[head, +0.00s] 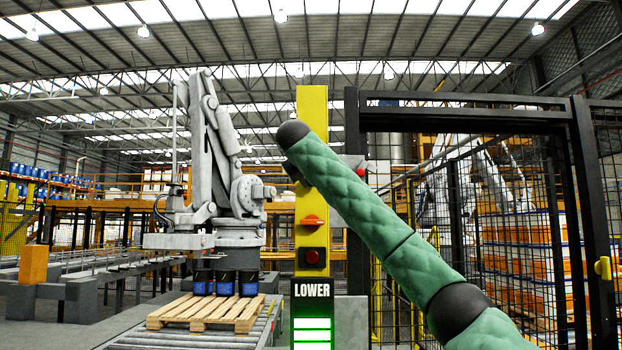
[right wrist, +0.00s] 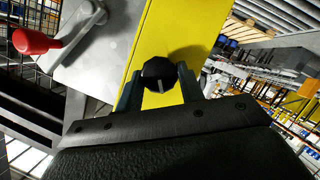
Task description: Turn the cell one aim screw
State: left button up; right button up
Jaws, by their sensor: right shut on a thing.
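The aim screw is a black faceted knob (right wrist: 160,70) with a pale line on its face. It sits on the yellow post (right wrist: 187,30) in the right wrist view. My right gripper (right wrist: 159,77) has one dark finger on each side of the knob and is shut on it. My left gripper is out of view.
A red-handled lever (right wrist: 36,42) on a grey plate is close beside the post. A black-framed mesh fence (head: 541,230) stands to the right. At left, a grey palletising robot (head: 215,150) stands behind a wooden pallet (head: 205,315) with several dark pails (head: 226,283).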

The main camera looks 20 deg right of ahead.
jog(key=o, duration=0.9)
jog(key=shift+a, duration=0.1)
jog(key=shift+o, duration=0.5)
jog(key=shift+s+a+r, duration=0.1)
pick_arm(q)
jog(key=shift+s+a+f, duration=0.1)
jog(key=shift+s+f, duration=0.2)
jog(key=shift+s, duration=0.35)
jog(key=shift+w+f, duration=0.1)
pick_arm(e)
jog(key=shift+s, duration=0.1)
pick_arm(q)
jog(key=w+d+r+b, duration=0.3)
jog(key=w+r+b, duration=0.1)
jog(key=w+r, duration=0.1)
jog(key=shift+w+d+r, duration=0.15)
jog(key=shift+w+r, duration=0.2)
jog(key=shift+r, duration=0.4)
pick_arm(e)
jog(key=v, duration=0.7)
jog(key=shift+s+a, duration=0.2)
jog(key=shift+s, duration=0.05)
